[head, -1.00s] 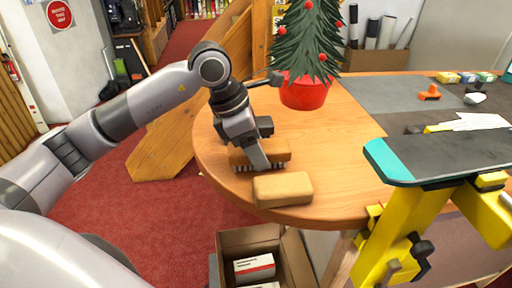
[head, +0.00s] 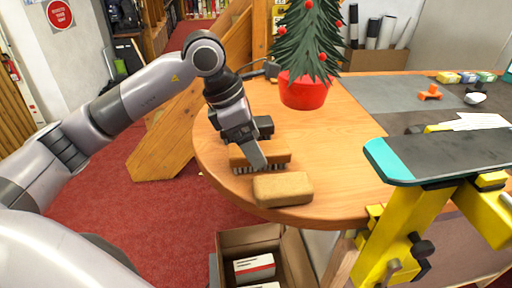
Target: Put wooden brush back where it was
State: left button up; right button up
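The wooden brush (head: 278,158), a brown block with dark bristles pointing down, is near the left edge of the round wooden table (head: 350,105). My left gripper (head: 257,160) is over the brush, with a grey finger in front of its near side. The other finger is hidden, so I cannot tell whether the gripper is closed on it. A tan block (head: 283,189) lies just in front of the brush at the table's front edge. My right gripper is not in view.
A small Christmas tree in a red pot (head: 303,91) stands behind the gripper. A black and teal board (head: 440,155) on a yellow stand is at the right. An open cardboard box (head: 231,241) is below the table edge. The table's middle is clear.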

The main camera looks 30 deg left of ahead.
pick_arm(q)
jog(key=v, duration=1)
jog(key=shift+s+f, duration=0.1)
